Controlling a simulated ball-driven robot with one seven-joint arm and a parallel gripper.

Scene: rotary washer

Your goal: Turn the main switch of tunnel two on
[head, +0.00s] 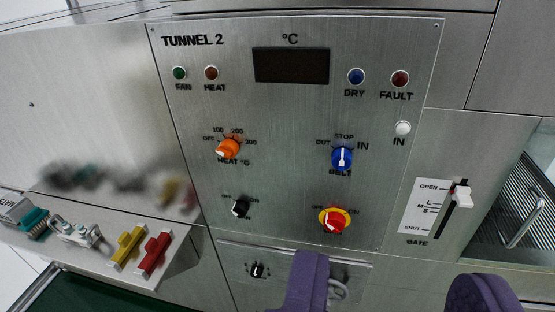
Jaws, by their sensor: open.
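The Tunnel 2 panel (290,110) faces me, a brushed metal plate tilted a little in the picture. A red knob on a yellow ring (335,219), which looks like the main switch, sits low on its right half. Small marks flank it above; the left one seems to read OFF, and the text below is too small to read. I cannot tell its setting for sure. My gripper (391,285) shows as two purple fingers at the bottom edge, spread wide and empty. The left finger is just below the red knob in the picture, with no visible contact.
Above the red knob is a blue BELT knob (342,158); to the left are an orange HEAT knob (228,149) and a black knob (240,208). A gate slider (461,194) is at right. Colored fittings (127,246) stand on a ledge at lower left.

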